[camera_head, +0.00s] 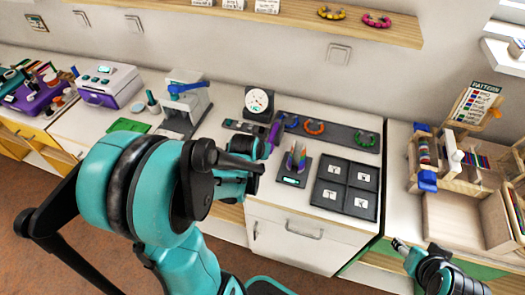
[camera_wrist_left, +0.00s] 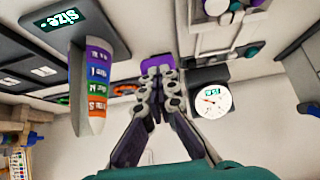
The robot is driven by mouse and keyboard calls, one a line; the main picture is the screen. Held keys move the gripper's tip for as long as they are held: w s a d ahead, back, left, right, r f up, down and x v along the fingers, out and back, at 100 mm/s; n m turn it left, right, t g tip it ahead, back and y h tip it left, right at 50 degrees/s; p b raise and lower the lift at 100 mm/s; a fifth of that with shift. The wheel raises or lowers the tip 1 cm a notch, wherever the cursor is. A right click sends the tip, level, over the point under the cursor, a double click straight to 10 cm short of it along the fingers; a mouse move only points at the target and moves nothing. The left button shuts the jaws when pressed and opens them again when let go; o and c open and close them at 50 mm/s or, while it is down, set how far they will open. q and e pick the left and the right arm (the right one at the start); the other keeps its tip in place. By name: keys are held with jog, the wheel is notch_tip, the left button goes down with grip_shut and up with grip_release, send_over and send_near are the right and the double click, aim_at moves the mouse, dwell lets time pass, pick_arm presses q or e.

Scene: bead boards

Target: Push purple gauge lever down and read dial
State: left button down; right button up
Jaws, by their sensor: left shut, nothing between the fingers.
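The gauge has a round white dial (camera_head: 258,100) on a dark block at the back of the counter. It also shows, upside down, in the left wrist view (camera_wrist_left: 211,101); its reading is too small to make out. The purple lever (camera_head: 274,132) stands in front of the dial, and in the wrist view (camera_wrist_left: 157,62) it is just beyond my left fingertips. My left gripper (camera_wrist_left: 160,75) is shut and empty, its tips at or very near the lever; I cannot tell whether they touch. My right gripper (camera_head: 399,244) is low at the right, away from the gauge.
A striped size cone (camera_head: 298,157) stands close to the right of my left gripper. Behind it is a dark tray (camera_head: 335,136) with colored bead rings. A dark board (camera_head: 345,188) with white cards lies to the right. A grey-and-blue press (camera_head: 187,103) stands to the left.

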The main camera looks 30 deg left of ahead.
pick_arm(q)
jog(key=s+d+r+p, duration=0.2)
jog(key=s+r, duration=0.3)
jog(key=s, duration=0.3)
jog(key=shift+s+p, duration=0.25)
jog(key=shift+p, duration=0.4)
pick_arm(e)
notch_tip(320, 180, up, 4)
jog(key=shift+r, duration=0.25)
pick_arm(q)
jog(key=shift+r, duration=0.1)
pick_arm(e)
jog(key=shift+s, duration=0.1)
pick_arm(q)
jog(key=s+d+r+m+h, duration=0.1)
jog(key=s+d+r, duration=0.2)
jog(key=d, duration=0.3)
jog(key=s+d+r+m+h, duration=0.1)
jog(key=s+d+r, duration=0.1)
jog(key=d+r, duration=0.2)
jog(key=shift+s+d+r+m+g+b, duration=0.25)
jog(key=shift+s+d+g+b, duration=0.2)
jog(key=shift+d, duration=0.6)
pick_arm(e)
jog(key=shift+f, duration=0.45)
pick_arm(q)
jog(key=shift+w+f, duration=0.1)
